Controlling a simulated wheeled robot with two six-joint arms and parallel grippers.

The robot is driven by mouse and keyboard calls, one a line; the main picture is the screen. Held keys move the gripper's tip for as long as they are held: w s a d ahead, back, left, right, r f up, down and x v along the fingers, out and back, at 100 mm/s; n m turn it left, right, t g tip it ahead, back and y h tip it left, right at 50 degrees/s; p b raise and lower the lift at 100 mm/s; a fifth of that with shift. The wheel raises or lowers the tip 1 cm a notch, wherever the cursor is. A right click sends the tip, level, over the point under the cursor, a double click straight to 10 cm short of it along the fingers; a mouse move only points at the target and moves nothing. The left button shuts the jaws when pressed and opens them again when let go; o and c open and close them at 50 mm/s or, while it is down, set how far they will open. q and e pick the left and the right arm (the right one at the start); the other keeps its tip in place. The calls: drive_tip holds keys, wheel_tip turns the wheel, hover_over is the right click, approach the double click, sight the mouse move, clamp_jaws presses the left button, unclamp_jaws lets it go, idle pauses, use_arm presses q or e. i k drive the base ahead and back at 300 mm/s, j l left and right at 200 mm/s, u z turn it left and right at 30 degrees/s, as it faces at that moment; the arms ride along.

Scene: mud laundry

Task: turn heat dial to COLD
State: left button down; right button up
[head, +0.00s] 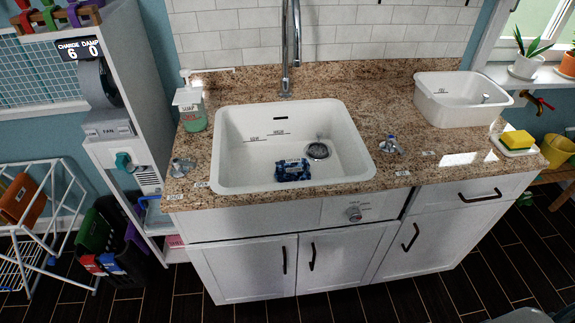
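No label reading COLD or heat dial is legible, so I cannot tell for sure which control it is. A teal knob (124,161) is on the white tower at the left, below a grey unit (108,121). Two blue-and-clear tap handles stand on the counter, one at the left (181,167) and one right of the sink (390,146). Neither of my grippers shows.
A blue object (292,170) and the drain lie in the sink. A soap bottle (192,108), white basin (460,98) and yellow sponge (517,141) stand on the granite counter (400,100). A drying rack (40,230) is at the left.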

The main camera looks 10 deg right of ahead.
sight(353, 213)
drive_tip(key=z, duration=1.05)
